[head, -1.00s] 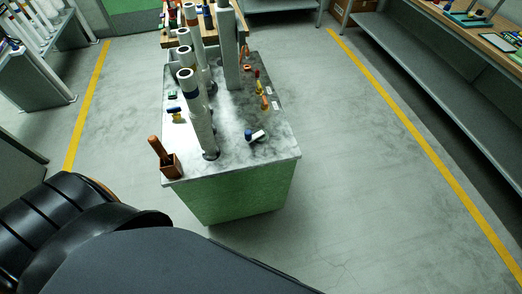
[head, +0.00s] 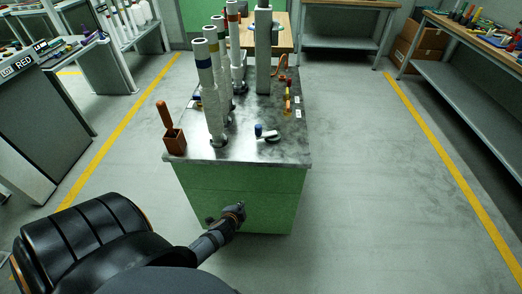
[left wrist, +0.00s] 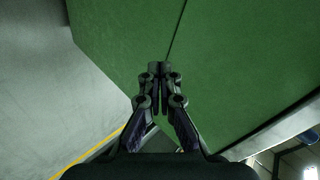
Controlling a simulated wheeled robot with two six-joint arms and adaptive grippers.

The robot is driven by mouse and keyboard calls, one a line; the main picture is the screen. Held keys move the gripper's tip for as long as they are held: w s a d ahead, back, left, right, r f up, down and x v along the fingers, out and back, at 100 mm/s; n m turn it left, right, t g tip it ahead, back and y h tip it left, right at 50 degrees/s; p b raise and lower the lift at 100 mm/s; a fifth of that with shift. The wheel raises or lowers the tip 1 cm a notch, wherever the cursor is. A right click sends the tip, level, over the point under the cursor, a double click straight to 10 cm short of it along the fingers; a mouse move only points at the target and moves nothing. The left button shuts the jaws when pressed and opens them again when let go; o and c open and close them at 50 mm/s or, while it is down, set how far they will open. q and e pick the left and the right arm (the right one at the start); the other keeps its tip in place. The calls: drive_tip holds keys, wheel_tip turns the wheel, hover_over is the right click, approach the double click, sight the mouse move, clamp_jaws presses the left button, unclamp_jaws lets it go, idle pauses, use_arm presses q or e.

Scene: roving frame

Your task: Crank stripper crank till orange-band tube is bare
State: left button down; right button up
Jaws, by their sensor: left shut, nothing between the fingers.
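Several white tubes stand in a row on the steel top of a green cabinet (head: 240,200) in the head view. The front tube (head: 214,108) has a blue band; one behind has a yellowish band, and a rear tube (head: 234,42) has a red or orange band. I cannot tell which is the orange-band one. A small orange-red bent handle (head: 279,66) is at the back of the top, possibly the crank. My left gripper (head: 238,208) is shut and empty, low before the cabinet's front; its fingers (left wrist: 159,68) point at green panelling in the left wrist view. My right gripper is out of view.
A lever with a blue knob (head: 259,130) sits near the top's front edge. A brown box (head: 175,144) with a wooden handle is at the left corner. Shelving (head: 455,85) stands at the right. The floor between is clear.

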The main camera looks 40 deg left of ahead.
use_arm(q)
drive_tip(key=w+d+r+m+t+y+b, duration=0.1)
drive_tip(key=w+r+m+t+b, duration=0.15)
drive_tip(key=r, duration=0.55)
drive_tip(key=w+d+r+m+t+b, duration=0.1)
drive_tip(key=d+r+t+b, duration=0.2)
drive_tip(key=r, duration=0.4)
drive_tip(key=w+r+m+t+y+b, duration=0.15)
drive_tip(key=r+b, duration=0.25)
drive_tip(key=r, duration=0.4)
drive_tip(key=shift+t+h, duration=0.3)
drive_tip(key=shift+h, duration=0.15)
drive_tip(key=p+x, duration=0.1)
drive_tip(key=x, duration=0.9)
drive_tip(key=shift+w+a, duration=0.1)
drive_tip(key=shift+w, duration=0.25)
drive_tip(key=shift+w+a+f, duration=0.1)
drive_tip(key=shift+w+a, duration=0.2)
drive_tip(key=shift+a, duration=0.3)
drive_tip(key=shift+w+a, duration=0.3)
drive_tip(key=shift+a, duration=0.25)
drive_tip(key=shift+w+a, duration=0.25)
drive_tip(key=shift+a, duration=0.35)
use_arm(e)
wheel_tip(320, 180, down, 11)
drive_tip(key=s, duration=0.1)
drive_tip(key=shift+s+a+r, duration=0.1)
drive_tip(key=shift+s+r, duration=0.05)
